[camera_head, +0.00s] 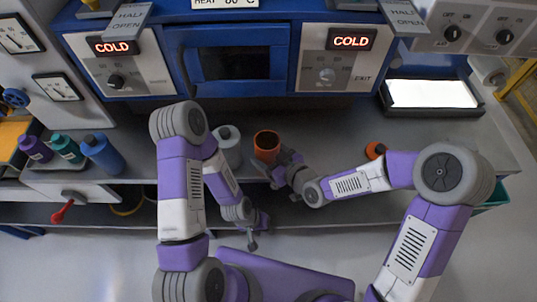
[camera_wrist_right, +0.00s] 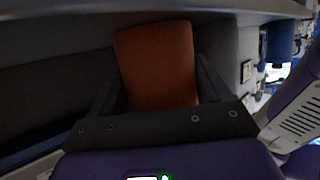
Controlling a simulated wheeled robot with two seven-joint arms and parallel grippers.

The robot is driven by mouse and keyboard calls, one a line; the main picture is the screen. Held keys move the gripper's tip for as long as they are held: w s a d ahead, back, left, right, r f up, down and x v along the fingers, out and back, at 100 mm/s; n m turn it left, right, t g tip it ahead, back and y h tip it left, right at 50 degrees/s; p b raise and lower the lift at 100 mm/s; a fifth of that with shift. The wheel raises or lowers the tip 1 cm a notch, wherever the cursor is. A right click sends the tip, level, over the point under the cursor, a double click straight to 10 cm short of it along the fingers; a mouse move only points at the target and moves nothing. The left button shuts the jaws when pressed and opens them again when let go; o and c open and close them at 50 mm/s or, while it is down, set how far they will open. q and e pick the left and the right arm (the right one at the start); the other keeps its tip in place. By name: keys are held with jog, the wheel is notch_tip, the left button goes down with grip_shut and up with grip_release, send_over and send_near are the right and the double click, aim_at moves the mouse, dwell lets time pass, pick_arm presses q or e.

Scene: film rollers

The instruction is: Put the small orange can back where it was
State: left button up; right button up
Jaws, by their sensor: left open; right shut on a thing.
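In the right wrist view the can (camera_wrist_right: 156,65) fills the space between the two dark fingers, tilted a little in the picture. I cannot tell whether its base touches the worktop. My left gripper (camera_head: 258,235) is open and empty, low in front of the worktop edge.
A small orange round thing (camera_head: 375,150) lies to the right, partly behind my right arm. Purple, teal and blue bottles (camera_head: 101,153) stand at the left. A lit white tray (camera_head: 432,94) is at the back right.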

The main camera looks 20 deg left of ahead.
jog(key=o, duration=1.4)
jog(key=shift+c, duration=0.2)
